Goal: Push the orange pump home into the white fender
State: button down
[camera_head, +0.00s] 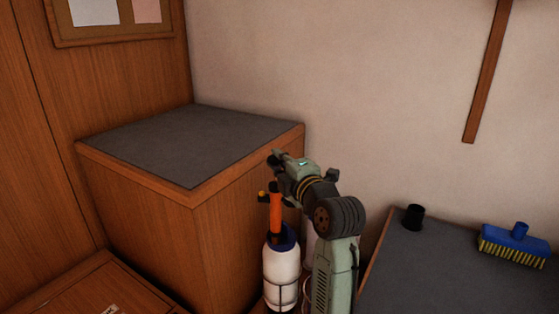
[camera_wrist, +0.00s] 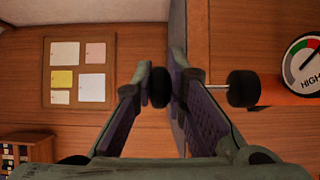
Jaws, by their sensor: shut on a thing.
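The orange pump (camera_head: 276,214) stands upright in the head view. Its lower end meets the blue top (camera_head: 283,237) of the white fender (camera_head: 281,267); how deep it sits inside is hidden. My gripper (camera_head: 275,166) is at the pump's upper end, above the fender. In the wrist view, my gripper (camera_wrist: 166,88) is shut on the pump's handle end, with a black knob between the fingertips. A metal rod and a second black knob (camera_wrist: 243,88) lead to the pump's orange part (camera_wrist: 288,92). A round gauge (camera_wrist: 307,62) marked HIGH is beside it.
A wooden locker with a grey top (camera_head: 200,140) stands close behind and left of the pump. On the right, a grey-topped bench (camera_head: 420,265) holds a black cup (camera_head: 413,217) and a blue brush (camera_head: 516,243). A notice board (camera_wrist: 78,73) hangs on the wall.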

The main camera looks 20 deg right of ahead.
jog(key=c, duration=1.5)
grip_release()
jog(key=shift+c, duration=0.2)
jog(key=s, duration=1.2)
jog(key=shift+d, duration=0.4)
